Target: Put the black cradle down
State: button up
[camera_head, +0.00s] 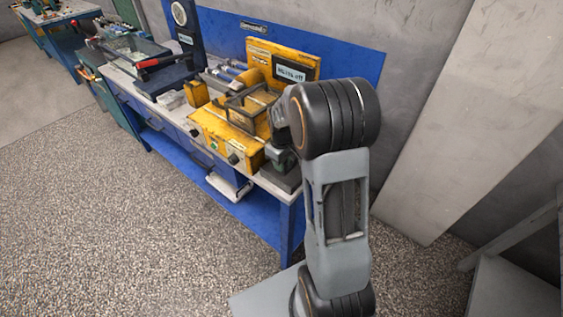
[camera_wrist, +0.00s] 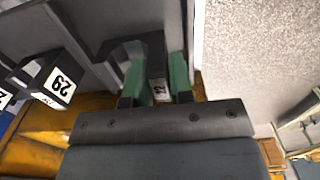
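In the wrist view, a black cradle (camera_wrist: 157,62) with a curved notch and a white label that seems to read 22 sits between the green fingers of my gripper (camera_wrist: 159,80). The fingers lie against both its sides. The cradle is over or on a grey surface; I cannot tell whether it touches it. In the head view, my gripper (camera_head: 280,158) is low at the near right end of the blue workbench (camera_head: 291,222), beside the yellow machine. My arm hides much of this spot, and the cradle cannot be made out clearly there.
A second black block (camera_wrist: 52,80) labelled 29 stands left of the held cradle in the wrist view. The yellow machine (camera_head: 226,140) fills the bench's right part, close to my gripper. A black press-like stand (camera_head: 186,35) is farther left. Open floor (camera_head: 120,230) lies in front.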

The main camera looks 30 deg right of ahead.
jog(key=o, duration=0.3)
notch_tip(320, 180, up, 12)
jog(key=s+a+m+t, duration=0.1)
jog(key=s+a, duration=0.2)
jog(key=s, duration=0.2)
jog(key=s+a+m+t, duration=0.1)
jog(key=s+a+m, duration=0.1)
jog(key=s, duration=0.3)
jog(key=s+a+r+m+t, duration=0.1)
jog(key=s+a+m, duration=0.1)
jog(key=s+a, duration=0.2)
jog(key=shift+s+a+t, duration=0.15)
jog(key=shift+s+a, duration=0.05)
jog(key=shift+s, duration=0.35)
jog(key=shift+s+a+t, duration=0.15)
jog(key=shift+s+a, duration=0.05)
jog(key=shift+s, duration=0.35)
jog(key=shift+d+r+p, duration=0.15)
jog(key=shift+r+p, duration=0.15)
jog(key=shift+p, duration=0.15)
